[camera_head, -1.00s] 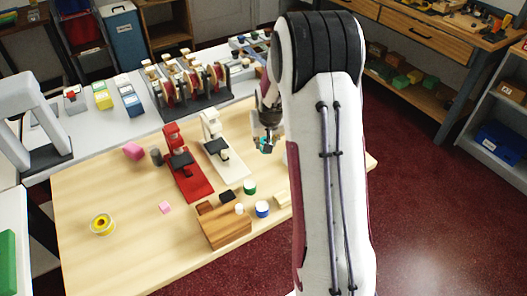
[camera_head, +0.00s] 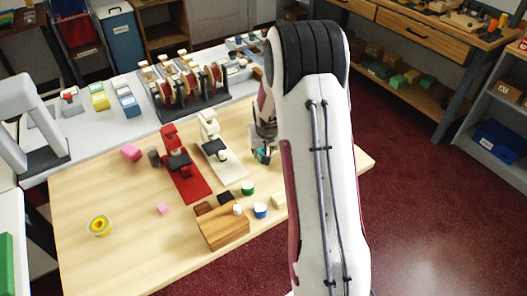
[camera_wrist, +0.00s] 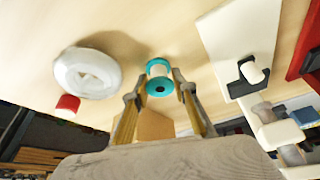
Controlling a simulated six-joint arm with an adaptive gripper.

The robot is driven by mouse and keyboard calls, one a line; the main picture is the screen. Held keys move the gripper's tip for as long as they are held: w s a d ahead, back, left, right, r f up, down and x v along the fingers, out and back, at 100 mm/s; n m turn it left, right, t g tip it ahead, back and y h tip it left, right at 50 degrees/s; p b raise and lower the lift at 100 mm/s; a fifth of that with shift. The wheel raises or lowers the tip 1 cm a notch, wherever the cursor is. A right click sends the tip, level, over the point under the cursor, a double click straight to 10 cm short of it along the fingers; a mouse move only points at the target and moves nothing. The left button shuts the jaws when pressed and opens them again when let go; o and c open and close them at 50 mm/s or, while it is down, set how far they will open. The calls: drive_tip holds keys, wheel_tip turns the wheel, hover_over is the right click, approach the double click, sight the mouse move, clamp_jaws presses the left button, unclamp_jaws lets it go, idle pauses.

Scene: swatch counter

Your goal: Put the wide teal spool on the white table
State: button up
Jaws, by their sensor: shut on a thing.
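The teal spool (camera_wrist: 160,87) has teal flanges and a pale middle. My gripper (camera_wrist: 163,88) is shut on it, with one finger on each side, in the wrist view. In the head view my gripper (camera_head: 263,154) is over the right part of the wooden table, beside the cream stand; the spool (camera_head: 264,151) shows only as a small teal patch there. I cannot tell its exact height above the wood. A white table (camera_head: 13,205) is cut off at the left edge of the head view.
The wooden table (camera_head: 130,260) carries a red stand (camera_head: 190,185), a cream stand (camera_head: 225,168), a wooden block (camera_head: 222,230), a yellow spool (camera_head: 100,226) and small pieces. A long pale counter (camera_head: 90,135) behind it holds a spool rack (camera_head: 190,95).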

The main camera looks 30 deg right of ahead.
drive_tip(key=shift+f, duration=0.1)
drive_tip(key=o, duration=1)
drive_tip(key=shift+v, duration=6.1)
drive_tip(key=shift+w, duration=0.1)
